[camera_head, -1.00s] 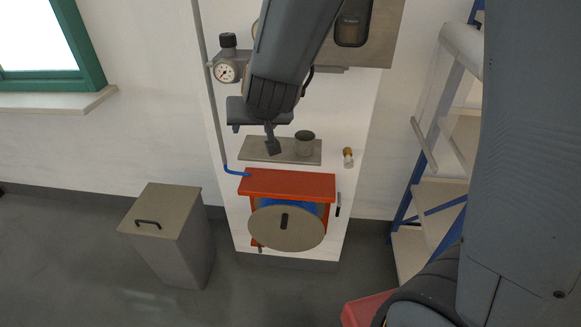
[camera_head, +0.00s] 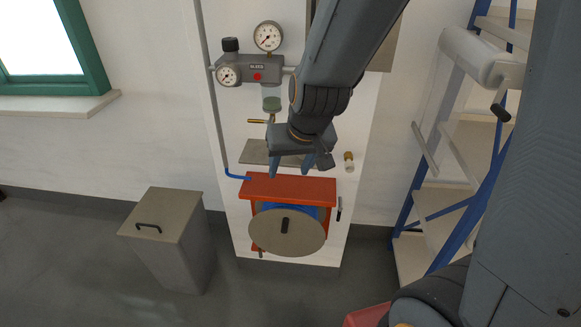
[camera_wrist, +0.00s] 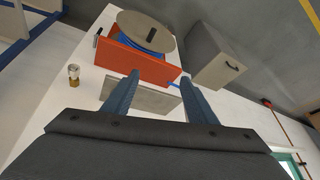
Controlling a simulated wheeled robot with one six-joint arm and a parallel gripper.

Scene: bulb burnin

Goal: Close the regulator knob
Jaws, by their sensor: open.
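The regulator knob (camera_head: 230,45) is a black ribbed cap on top of the grey air unit (camera_head: 262,70), at the upper left of the white panel. A small gauge (camera_head: 227,75) sits below the knob and a larger gauge (camera_head: 268,36) stands at the unit's top. My gripper (camera_head: 295,168) is below and to the right of the knob, in front of the small shelf, with its fingers pointing down. It is open and empty, clear of the knob. In the wrist view the two blue-grey fingers (camera_wrist: 158,88) are spread; the knob is not in that view.
A red hose reel bracket (camera_head: 290,189) with a round disc is below my gripper. A grey shelf (camera_head: 256,152) is partly hidden behind it. A brass fitting (camera_head: 349,160) is to the right. A grey bin (camera_head: 168,235) stands at left, a blue rack (camera_head: 462,200) at right.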

